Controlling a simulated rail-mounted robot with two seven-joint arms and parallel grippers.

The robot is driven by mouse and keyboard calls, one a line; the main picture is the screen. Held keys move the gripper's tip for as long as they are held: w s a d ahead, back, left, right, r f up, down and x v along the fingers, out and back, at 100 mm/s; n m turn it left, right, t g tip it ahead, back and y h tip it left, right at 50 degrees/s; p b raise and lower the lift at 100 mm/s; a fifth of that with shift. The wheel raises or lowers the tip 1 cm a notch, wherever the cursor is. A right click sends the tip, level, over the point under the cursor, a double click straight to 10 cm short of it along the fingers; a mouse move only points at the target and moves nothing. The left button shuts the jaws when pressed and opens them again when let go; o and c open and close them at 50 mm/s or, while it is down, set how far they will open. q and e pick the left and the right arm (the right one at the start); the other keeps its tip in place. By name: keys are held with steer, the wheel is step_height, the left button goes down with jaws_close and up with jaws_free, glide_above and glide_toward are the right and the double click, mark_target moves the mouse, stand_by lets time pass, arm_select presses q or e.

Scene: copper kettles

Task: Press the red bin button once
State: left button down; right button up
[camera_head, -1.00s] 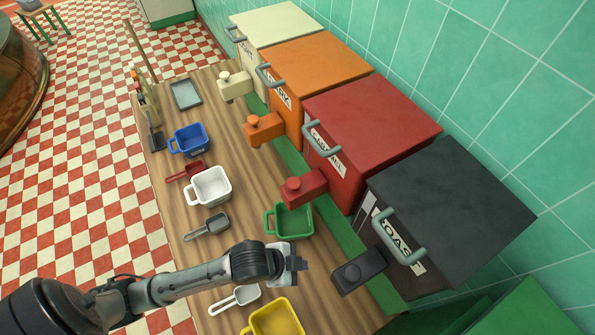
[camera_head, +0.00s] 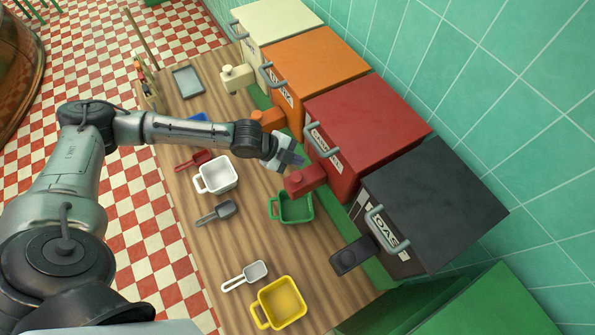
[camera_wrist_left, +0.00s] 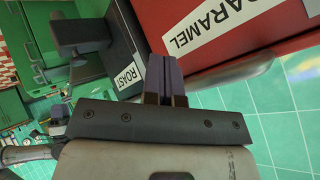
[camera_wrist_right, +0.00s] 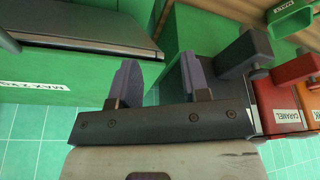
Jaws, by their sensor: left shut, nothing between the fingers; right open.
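The red bin (camera_head: 365,125) stands third from the back, with a CARAMEL label and a grey handle. Its red spout block (camera_head: 306,181) sticks out over the counter, with the red button (camera_head: 294,177) raised on top. My left gripper (camera_head: 296,158) is shut and empty, just behind the button in the head view and apart from it as far as I can tell. In the left wrist view its closed fingers (camera_wrist_left: 165,75) show before the red bin (camera_wrist_left: 230,35); the button is hidden there. My right gripper (camera_wrist_right: 157,80) is open and empty, away from the red bin.
The orange bin's spout (camera_head: 268,118) and the black bin's spout (camera_head: 352,256) flank the red one. The red bin's handle (camera_head: 322,140) is close to my left fingers. A green container (camera_head: 292,208) sits below the red spout; white and yellow ones stand nearby.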

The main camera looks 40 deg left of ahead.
arm_select(q)
steer(key=shift+w+a+r, duration=0.15)
steer(key=shift+a+r, duration=0.05)
steer(key=shift+a, duration=0.05)
steer(key=shift+f, duration=0.1)
steer(key=b, duration=0.8)
glide_above(296, 178)
step_height(296, 178, down, 7)
steer(key=shift+r, duration=0.1)
steer(key=shift+f, duration=0.95)
stand_by(1.0)
steer(key=shift+f, duration=0.2)
